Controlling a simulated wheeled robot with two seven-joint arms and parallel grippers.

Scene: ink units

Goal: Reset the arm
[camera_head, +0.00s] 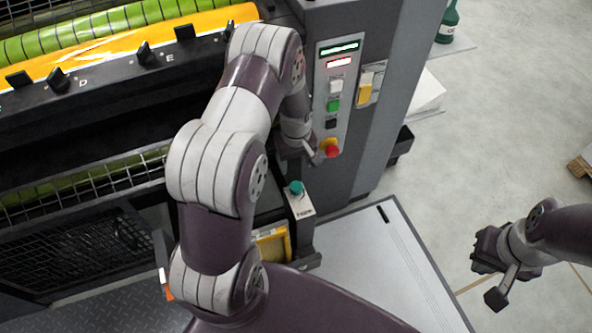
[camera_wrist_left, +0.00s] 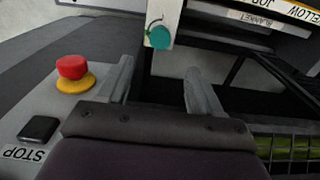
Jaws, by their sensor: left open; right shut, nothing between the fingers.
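My left arm reaches over the press in the head view, and its gripper (camera_head: 312,160) hangs beside the control panel (camera_head: 334,95), partly hidden by the arm. In the left wrist view the gripper (camera_wrist_left: 165,88) is open, its two grey fingers apart with nothing between them. A red emergency stop knob (camera_wrist_left: 71,67) on a yellow ring is just left of the fingers there; the knob also shows in the head view (camera_head: 332,151). My right gripper (camera_head: 480,250) is at the right over the floor, away from the press, shut and empty.
A teal knob (camera_head: 295,187) sits on a small box below the panel, and shows beyond the fingers in the wrist view (camera_wrist_left: 160,37). Ink rollers (camera_head: 100,30) and a wire guard (camera_head: 90,185) lie left. The floor (camera_head: 510,110) at right is mostly clear.

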